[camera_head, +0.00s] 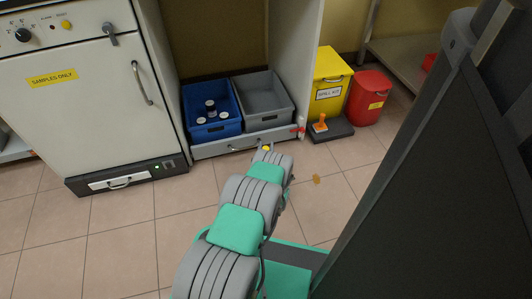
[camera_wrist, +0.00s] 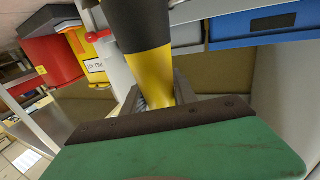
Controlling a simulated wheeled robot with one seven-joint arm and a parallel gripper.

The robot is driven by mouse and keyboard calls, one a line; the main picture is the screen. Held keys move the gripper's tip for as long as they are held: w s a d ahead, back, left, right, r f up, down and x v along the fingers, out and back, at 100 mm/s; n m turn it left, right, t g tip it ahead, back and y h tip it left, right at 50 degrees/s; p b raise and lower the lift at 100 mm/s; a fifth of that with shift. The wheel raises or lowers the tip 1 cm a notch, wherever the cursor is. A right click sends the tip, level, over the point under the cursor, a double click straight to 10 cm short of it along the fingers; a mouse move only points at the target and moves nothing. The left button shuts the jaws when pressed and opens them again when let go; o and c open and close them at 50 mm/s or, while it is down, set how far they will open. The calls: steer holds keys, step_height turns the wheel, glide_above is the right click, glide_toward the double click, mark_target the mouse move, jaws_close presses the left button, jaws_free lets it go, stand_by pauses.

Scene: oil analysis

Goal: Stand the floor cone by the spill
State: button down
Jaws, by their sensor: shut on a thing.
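My gripper is hidden behind my own arm in the head view. In the wrist view my gripper (camera_wrist: 160,95) is shut on a tapered yellow and black piece, which looks like the floor cone (camera_wrist: 148,65). Its yellow part is between the jaws and its wider black part runs out of the top of the picture. In the head view only a small yellow spot (camera_head: 266,148) shows at the arm's end. A small brownish-yellow spill (camera_head: 316,180) lies on the tiles to the right of my arm.
A blue crate (camera_head: 188,101) with several jars and a grey crate (camera_head: 287,102) sit in the low cabinet. A yellow spill kit box (camera_head: 329,68), a red bin (camera_head: 369,95) and an orange item (camera_head: 320,125) on a dark base stand right. Tiles around the spill are clear.

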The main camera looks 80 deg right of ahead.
steer(key=shift+f, duration=0.7)
steer(key=c, duration=1)
jaws_free()
steer(key=shift+o, duration=0.2)
steer(key=shift+a+r, duration=0.1)
steer(key=shift+r, duration=0.1)
steer(key=s+a+p, duration=0.1)
steer(key=a+p, duration=0.3)
steer(key=a, duration=0.3)
steer(key=shift+s+p, duration=0.2)
steer(key=shift+p, duration=0.1)
steer(key=shift+a, duration=0.1)
